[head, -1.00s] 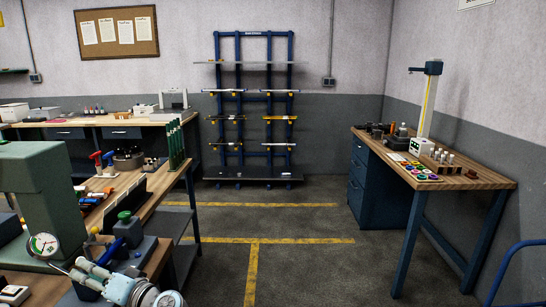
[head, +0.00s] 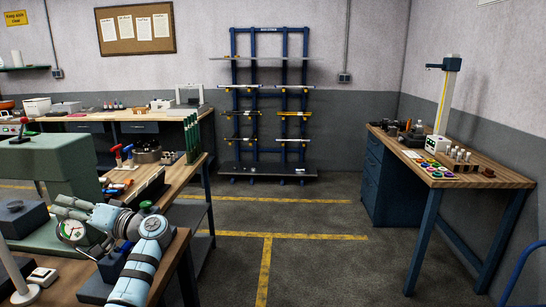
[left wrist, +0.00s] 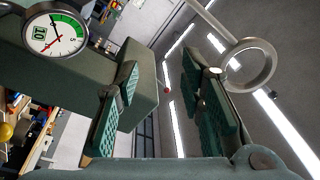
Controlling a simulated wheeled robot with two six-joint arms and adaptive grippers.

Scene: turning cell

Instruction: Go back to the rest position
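My left arm (head: 135,275) comes up from the bottom of the head view, light blue and grey, over the front bench. My left gripper (head: 75,208) points left in front of the green machine. In the left wrist view its two green ribbed finger pads (left wrist: 165,105) stand well apart, with nothing held between them; the green machine (left wrist: 75,65) shows behind the gap. A round dial gauge (head: 72,231) is close to the gripper; it also shows in the left wrist view (left wrist: 55,33). I cannot tell what carries it. My right gripper is not in view.
The front bench (head: 165,265) bears a dark block (head: 22,219), a small white device (head: 42,276) and a rod on a round base (head: 25,294). A blue rack (head: 268,170) stands at the back wall, a measuring bench (head: 470,170) at right. The floor between is clear.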

